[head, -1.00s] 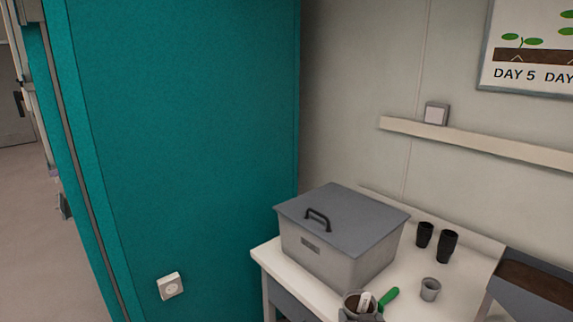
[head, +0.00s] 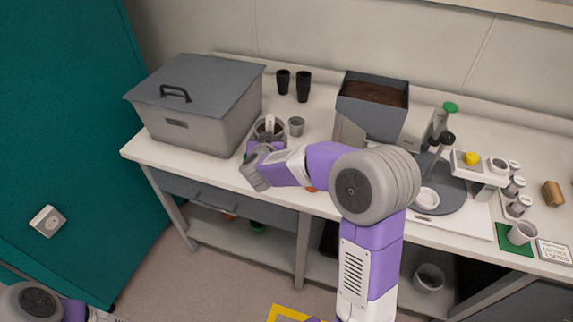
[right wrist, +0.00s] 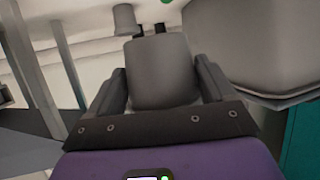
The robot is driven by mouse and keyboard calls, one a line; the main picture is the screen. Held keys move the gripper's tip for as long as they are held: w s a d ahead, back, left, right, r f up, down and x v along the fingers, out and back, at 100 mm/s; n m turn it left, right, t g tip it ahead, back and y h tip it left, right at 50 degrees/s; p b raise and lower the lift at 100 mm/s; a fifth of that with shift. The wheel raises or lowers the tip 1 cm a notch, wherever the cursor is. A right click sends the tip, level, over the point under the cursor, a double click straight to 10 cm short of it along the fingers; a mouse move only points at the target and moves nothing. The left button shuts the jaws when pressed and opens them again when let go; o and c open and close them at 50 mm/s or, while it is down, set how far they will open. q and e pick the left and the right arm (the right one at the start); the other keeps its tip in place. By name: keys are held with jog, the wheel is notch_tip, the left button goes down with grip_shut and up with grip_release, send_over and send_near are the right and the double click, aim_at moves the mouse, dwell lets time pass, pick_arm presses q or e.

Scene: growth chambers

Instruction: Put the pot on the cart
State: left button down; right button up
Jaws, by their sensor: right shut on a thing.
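The pot (head: 268,131) is a small grey pot with dark soil and a white label stuck in it. It is at the worktop, just right of the lidded grey box. My right gripper (head: 262,148) is shut on it; the arm comes in from the right and covers its lower part. In the right wrist view the pot's grey wall (right wrist: 160,75) sits between the two fingers. I cannot tell whether its base touches the worktop. My left gripper is out of view; only part of that arm shows at the lower left. I see no cart.
The grey box (head: 200,105) stands left of the pot, with a small grey cup (head: 296,126) to the right. Two black pots (head: 303,87) stand behind. Yellow floor marking (head: 290,313) shows below.

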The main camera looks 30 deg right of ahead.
jog(key=d+m+g+h, duration=0.1)
jog(key=d+m+h, duration=0.1)
jog(key=d, duration=0.1)
jog(key=s+d+m+g+h, duration=0.1)
jog(key=shift+s+d+r+g, duration=0.1)
jog(key=shift+d+r+g, duration=0.15)
jog(key=shift+d+g, duration=0.05)
jog(key=shift+f, duration=0.1)
notch_tip(320, 180, down, 8)
jog(key=b, duration=0.3)
jog(key=shift+f+b, duration=0.2)
jog(key=shift+b, duration=0.2)
jog(key=shift+f, duration=0.5)
jog(key=shift+f, duration=0.2)
jog(key=o, duration=1.1)
